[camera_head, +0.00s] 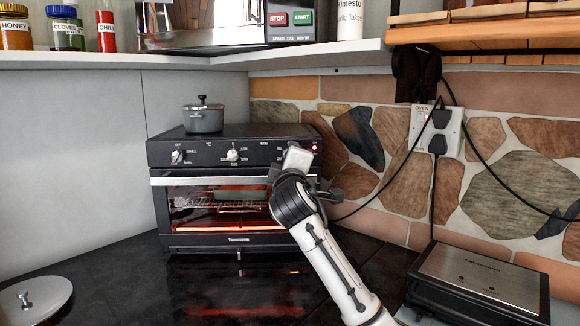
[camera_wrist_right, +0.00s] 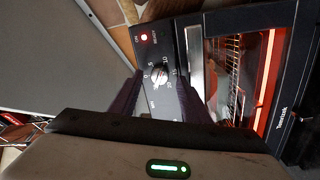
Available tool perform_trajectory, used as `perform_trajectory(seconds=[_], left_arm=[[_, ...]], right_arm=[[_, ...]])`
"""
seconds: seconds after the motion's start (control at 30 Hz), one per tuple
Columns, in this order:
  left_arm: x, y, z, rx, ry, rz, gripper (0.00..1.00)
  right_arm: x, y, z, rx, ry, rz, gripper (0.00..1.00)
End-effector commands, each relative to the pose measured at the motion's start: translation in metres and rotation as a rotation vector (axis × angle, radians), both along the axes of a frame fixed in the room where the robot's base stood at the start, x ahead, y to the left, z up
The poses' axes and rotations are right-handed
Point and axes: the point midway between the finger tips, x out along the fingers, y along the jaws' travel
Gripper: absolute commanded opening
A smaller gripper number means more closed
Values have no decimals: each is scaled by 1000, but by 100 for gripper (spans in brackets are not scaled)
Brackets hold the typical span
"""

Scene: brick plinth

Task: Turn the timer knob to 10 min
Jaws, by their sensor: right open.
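The timer knob (camera_wrist_right: 159,73) is a small pale round knob on the black oven panel, ringed by minute marks, in the right wrist view. Which mark it points to is too small to tell. My right gripper (camera_wrist_right: 160,86) is open, with one dark finger on each side of the knob in this view; whether either touches it I cannot tell. In the head view my right wrist and gripper (camera_head: 293,163) cover the timer knob at the oven's right end. The black toaster oven (camera_head: 240,134) has glowing red elements. My left gripper is not in view.
Two other knobs, the left one (camera_head: 177,156) and the middle one (camera_head: 232,154), sit on the panel. A grey pot (camera_head: 204,119) stands on the oven. A wall socket (camera_head: 436,130) with cables and a black-silver appliance (camera_head: 482,278) are at right. A lid (camera_head: 34,302) lies front left.

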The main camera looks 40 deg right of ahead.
Motion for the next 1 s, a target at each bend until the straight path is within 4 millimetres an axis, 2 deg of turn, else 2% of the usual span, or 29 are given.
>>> perform_trajectory(seconds=[0.3,0.5,1.0], left_arm=[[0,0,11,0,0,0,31],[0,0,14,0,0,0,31],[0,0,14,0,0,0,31]], right_arm=[[-45,42,-3,3,0,4,43],[-64,58,-5,1,1,2,43],[-67,61,-6,1,0,0,43]])
